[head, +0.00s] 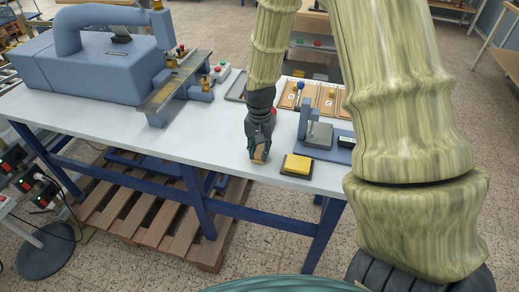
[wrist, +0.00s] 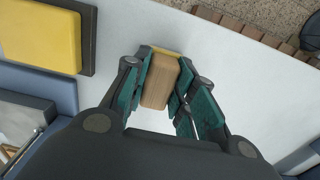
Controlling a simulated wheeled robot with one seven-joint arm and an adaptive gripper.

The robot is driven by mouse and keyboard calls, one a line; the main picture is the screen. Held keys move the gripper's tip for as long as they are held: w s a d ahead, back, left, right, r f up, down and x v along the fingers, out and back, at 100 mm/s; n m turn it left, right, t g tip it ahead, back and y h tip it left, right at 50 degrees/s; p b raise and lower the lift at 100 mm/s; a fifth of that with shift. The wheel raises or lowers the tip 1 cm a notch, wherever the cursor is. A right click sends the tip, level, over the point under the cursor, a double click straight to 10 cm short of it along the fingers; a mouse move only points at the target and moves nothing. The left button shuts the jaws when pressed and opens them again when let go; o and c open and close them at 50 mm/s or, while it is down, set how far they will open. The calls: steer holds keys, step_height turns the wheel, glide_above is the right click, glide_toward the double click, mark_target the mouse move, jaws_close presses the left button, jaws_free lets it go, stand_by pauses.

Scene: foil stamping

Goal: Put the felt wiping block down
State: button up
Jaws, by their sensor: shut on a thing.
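The felt wiping block (wrist: 160,82) has a wooden body with a strip of yellow at its far edge. My gripper (wrist: 162,85) is shut on it, with a teal finger on each side in the wrist view. In the head view my gripper (head: 259,152) points down near the front edge of the white table, and the block (head: 260,152) shows only partly between the fingers. I cannot tell whether the block touches the tabletop.
A yellow pad on a dark base (head: 297,165) lies just right of my gripper, also in the wrist view (wrist: 40,38). A blue fixture with a grey block (head: 319,135) stands behind it. A large blue machine (head: 95,60) fills the left. The white tabletop (head: 190,140) left of my gripper is clear.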

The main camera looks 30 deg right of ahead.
mark_target(259, 149)
steer(key=shift+f, duration=0.15)
steer(key=o, duration=1)
step_height(259, 149, up, 12)
steer(key=b, duration=0.3)
stand_by(0.4)
